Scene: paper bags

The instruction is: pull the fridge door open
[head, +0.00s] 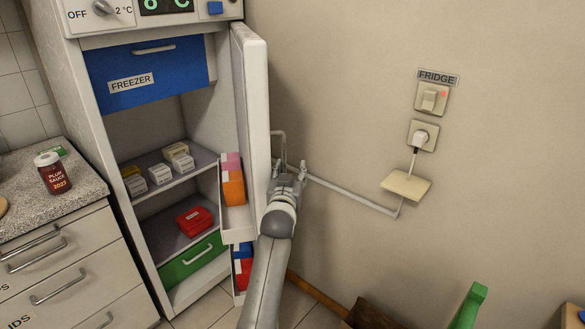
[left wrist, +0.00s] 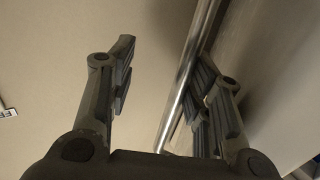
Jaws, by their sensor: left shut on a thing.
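The fridge (head: 88,120) stands at the left in the head view with its white door (head: 256,110) swung wide open toward the right wall. Its shelves and the inner door racks show. My left gripper (head: 287,172) is at the outer side of the door, shut on the door handle (head: 282,135). In the left wrist view the metal handle bar (left wrist: 188,75) runs between the two dark fingers of my left gripper (left wrist: 160,85), closer to the right finger. The exact contact is hard to see. My right gripper is not in view.
A blue freezer drawer (head: 150,72), small boxes (head: 160,173) and a green drawer (head: 193,258) are inside. A counter with a jar (head: 52,172) stands left. A green object (head: 468,308) stands lower right.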

